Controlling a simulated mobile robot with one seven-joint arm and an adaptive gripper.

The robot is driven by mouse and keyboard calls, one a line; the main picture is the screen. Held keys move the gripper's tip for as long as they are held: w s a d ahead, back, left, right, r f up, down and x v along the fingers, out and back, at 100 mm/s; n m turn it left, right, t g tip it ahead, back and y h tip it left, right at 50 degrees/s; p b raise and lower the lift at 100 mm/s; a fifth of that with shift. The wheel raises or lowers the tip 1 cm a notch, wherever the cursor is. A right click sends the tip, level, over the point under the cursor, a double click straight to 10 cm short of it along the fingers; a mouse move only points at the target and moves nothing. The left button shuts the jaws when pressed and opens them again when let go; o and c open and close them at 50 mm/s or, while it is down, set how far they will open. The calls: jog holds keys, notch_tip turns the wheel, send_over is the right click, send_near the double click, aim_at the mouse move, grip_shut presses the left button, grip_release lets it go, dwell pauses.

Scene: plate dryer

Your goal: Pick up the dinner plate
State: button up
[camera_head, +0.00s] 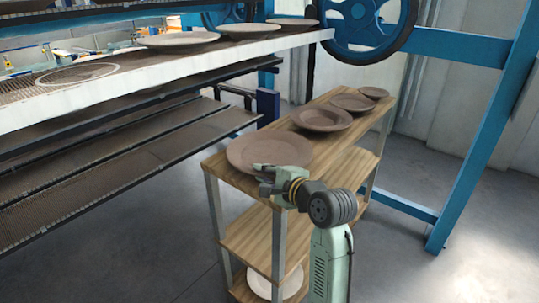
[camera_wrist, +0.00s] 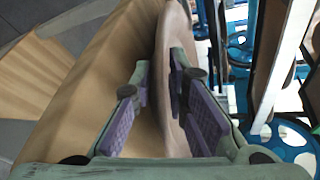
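A large brown dinner plate (camera_head: 262,150) lies at the near end of the top shelf of a wooden rack. My gripper (camera_head: 267,178) is at the plate's near rim. In the wrist view the plate (camera_wrist: 174,40) shows nearly edge-on. My gripper's two purple-padded fingers (camera_wrist: 160,68) stand apart with the rim running between them. A gap shows between the left finger and the plate. The right finger overlaps the plate in the picture, and I cannot tell whether it touches.
The wooden rack (camera_head: 340,168) also holds a deep brown plate (camera_head: 321,119), a smaller one (camera_head: 352,103) and a small dish (camera_head: 374,92) farther back. A pale plate (camera_head: 262,284) is on its bottom shelf. The dryer's white-edged shelf (camera_head: 130,98) stands left, bearing several plates.

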jog(key=shift+w+a+f, duration=0.1)
jog(key=shift+w+a, duration=0.05)
jog(key=shift+c, duration=0.5)
grip_shut()
dwell(0.4)
